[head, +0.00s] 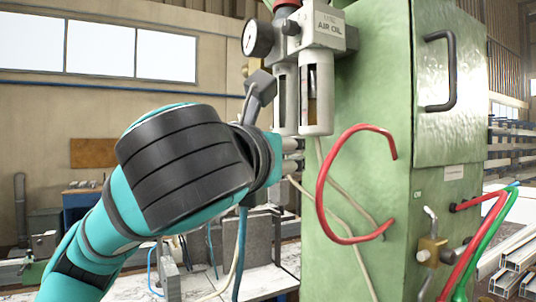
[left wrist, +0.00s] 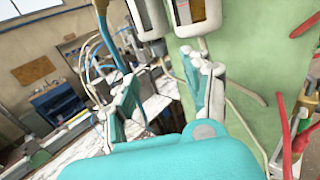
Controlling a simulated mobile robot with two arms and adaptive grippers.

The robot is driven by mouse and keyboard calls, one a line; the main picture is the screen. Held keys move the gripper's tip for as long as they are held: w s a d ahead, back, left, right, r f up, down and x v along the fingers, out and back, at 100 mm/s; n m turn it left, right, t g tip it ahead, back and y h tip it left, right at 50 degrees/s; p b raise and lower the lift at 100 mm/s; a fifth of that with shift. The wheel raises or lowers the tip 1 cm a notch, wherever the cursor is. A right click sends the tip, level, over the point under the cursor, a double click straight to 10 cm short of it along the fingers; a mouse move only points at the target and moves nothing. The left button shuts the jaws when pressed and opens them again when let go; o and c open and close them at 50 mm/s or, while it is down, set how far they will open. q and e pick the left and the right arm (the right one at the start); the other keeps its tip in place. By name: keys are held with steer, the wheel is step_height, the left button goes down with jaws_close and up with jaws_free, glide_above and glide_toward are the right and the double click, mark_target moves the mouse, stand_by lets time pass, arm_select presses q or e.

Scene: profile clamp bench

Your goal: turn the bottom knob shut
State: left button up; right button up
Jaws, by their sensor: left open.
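An air oil unit (head: 320,35) with a round gauge (head: 258,38) and two clear-fronted bowls (head: 316,95) is on the left side of the green cabinet (head: 380,100). Small silver cylindrical parts (head: 291,166) stick out below the bowls, partly hidden by my left wrist; I cannot tell whether the bottom knob is among them. In the left wrist view my left gripper (left wrist: 167,82) is open and empty, its fingers apart below the bowls (left wrist: 195,15) and beside the cabinet (left wrist: 250,60). In the head view its fingers are mostly hidden. My right gripper is not in view.
A red hose (head: 322,200) loops in front of the cabinet. A brass valve (head: 432,250) with a bent lever, plus red and green hoses (head: 495,235), is at the lower right. Blue and white lines hang near my wrist. A white bench top (head: 200,285) lies below.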

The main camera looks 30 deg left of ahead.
arm_select(q)
steer(key=shift+v, duration=1)
steer(key=shift+f, duration=0.1)
